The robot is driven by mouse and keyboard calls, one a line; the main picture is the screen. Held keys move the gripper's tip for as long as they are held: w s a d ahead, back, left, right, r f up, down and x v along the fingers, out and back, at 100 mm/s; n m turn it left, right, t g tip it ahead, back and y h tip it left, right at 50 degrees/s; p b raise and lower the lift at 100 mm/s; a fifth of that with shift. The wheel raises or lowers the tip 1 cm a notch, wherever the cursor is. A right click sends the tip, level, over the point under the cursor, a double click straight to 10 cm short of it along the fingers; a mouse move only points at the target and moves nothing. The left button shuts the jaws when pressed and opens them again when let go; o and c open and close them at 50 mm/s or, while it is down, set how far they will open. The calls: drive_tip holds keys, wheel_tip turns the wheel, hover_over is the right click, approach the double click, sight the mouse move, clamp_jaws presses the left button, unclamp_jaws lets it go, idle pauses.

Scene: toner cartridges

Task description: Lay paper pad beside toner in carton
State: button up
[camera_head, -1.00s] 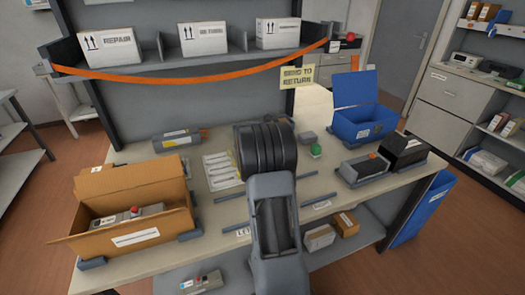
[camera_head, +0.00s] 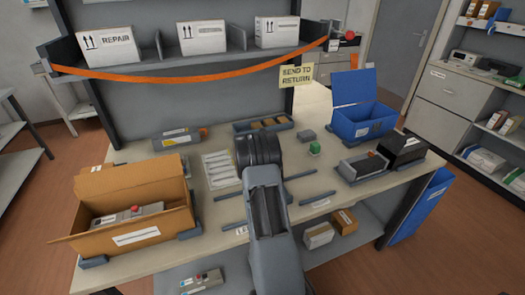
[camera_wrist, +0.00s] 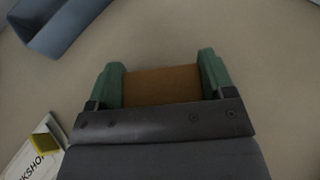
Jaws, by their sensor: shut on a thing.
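My gripper (camera_wrist: 160,72) is shut on a brown paper pad (camera_wrist: 162,88), held between its two green fingers in the wrist view. In the head view my own arm hides the gripper and the pad. The open cardboard carton (camera_head: 178,208) stands at the left of the bench with its back flap up. A grey toner cartridge (camera_head: 150,209) with a red spot lies inside it. My arm is to the right of the carton, over the middle of the bench.
A grey tray (camera_head: 238,128) with several brown pads lies at the back. Another toner cartridge (camera_head: 176,138) lies behind the carton. A printed sheet (camera_head: 218,170) lies between carton and arm. A blue open bin (camera_head: 362,125) and a black box (camera_head: 402,149) stand at right.

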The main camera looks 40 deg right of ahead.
drive_tip(key=shift+f+b, duration=0.2)
drive_tip(key=shift+b, duration=0.1)
drive_tip(key=o, duration=0.9)
drive_tip(key=shift+r, duration=0.1)
drive_tip(key=shift+c, duration=0.2)
